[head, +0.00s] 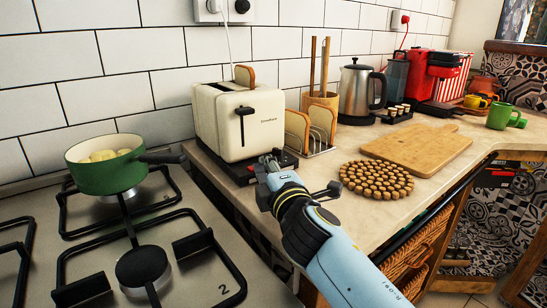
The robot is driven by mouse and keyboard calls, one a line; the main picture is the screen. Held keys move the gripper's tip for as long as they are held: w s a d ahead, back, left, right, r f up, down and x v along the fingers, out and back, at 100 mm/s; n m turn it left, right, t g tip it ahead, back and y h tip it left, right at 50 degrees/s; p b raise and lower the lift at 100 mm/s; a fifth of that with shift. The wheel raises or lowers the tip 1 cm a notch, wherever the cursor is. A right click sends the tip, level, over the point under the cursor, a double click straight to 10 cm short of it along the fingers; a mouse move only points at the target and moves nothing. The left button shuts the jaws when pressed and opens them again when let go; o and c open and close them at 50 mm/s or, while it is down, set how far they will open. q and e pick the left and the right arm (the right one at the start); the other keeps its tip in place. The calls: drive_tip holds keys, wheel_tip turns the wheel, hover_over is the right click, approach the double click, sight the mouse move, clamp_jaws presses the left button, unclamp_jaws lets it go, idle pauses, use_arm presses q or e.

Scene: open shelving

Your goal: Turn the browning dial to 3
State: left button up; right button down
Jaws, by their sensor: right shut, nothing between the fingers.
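A cream toaster (215,115) stands on the counter against the tiled wall, with a black lever on its front and a slice of bread (244,75) showing at its top. Its lower front has a dark base. The browning dial cannot be made out; my right gripper covers part of the lower front. My right gripper (269,162) is shut and empty, its tips close to the toaster's lower right front. Whether they touch it I cannot tell. My left gripper is not in view.
A toast rack with bread (297,131) stands just right of the toaster. A beaded trivet (376,181), a cutting board (418,148) and a kettle (356,92) are further right. A green pan (105,175) sits on the hob at left, its handle pointing toward the toaster.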

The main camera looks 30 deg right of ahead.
sight(274, 156)
drive_tip(key=shift+w+d, duration=1.65)
drive_tip(key=shift+d, duration=0.05)
